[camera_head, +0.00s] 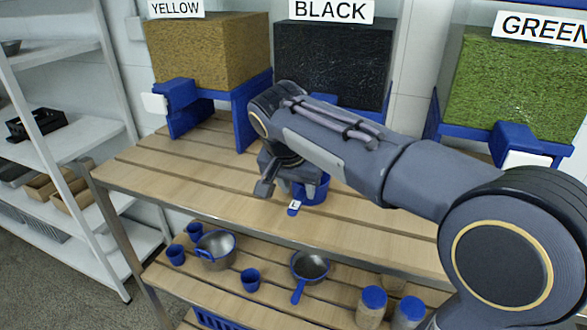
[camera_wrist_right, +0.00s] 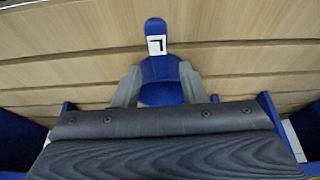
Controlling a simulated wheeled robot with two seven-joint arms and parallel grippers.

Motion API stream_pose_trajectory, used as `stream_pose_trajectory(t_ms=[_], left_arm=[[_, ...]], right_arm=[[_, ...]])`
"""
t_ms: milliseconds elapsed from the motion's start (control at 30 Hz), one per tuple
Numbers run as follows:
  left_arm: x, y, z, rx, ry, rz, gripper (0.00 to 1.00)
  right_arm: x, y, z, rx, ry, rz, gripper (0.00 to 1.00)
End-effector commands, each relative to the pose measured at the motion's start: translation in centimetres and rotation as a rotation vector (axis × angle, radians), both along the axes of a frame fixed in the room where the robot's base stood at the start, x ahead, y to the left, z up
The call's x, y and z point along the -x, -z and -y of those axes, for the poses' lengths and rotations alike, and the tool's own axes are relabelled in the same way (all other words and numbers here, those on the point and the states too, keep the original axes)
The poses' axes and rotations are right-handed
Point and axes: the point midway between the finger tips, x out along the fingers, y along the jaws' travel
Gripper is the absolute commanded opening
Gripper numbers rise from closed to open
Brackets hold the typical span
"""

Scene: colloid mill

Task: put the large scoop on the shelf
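The large scoop (camera_head: 314,190) is a blue cup with a short handle and a white label marked L. It rests on the slatted wooden table top (camera_head: 200,165) below the black container. In the right wrist view the scoop (camera_wrist_right: 160,75) shows between the fingers, its handle pointing to the top. My right gripper (camera_head: 280,190) is open, its fingers on either side of the scoop's cup; contact cannot be made out. A lower wooden shelf (camera_head: 230,299) runs under the table top. A white shelving unit (camera_head: 85,148) stands at the left. My left gripper is not in view.
Yellow (camera_head: 208,48), black (camera_head: 335,60) and green (camera_head: 520,85) containers on blue stands line the back of the table. The lower shelf holds a metal pot (camera_head: 216,249), a pan (camera_head: 309,266), small blue cups (camera_head: 250,279) and blue-lidded jars (camera_head: 372,305). The table's left part is clear.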

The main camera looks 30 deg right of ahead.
Motion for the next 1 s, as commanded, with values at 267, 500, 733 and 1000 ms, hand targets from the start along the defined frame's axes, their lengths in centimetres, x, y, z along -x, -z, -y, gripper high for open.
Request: stream_pose_trajectory(t_ms=[267, 500, 733, 1000], left_arm=[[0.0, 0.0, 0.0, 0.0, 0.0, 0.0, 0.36], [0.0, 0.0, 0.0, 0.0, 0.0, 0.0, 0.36], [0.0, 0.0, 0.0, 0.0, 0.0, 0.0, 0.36], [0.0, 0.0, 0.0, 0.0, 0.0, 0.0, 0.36]], right_arm=[[1.4, -5.2, -1.7, -0.001, 0.0, 0.003, 0.38], [1.9, -7.1, -2.2, 0.0, 0.001, 0.0, 0.38], [2.0, -7.2, -2.2, 0.001, 0.002, -0.001, 0.38], [2.0, -7.2, -2.2, 0.0, 0.002, -0.002, 0.38]])
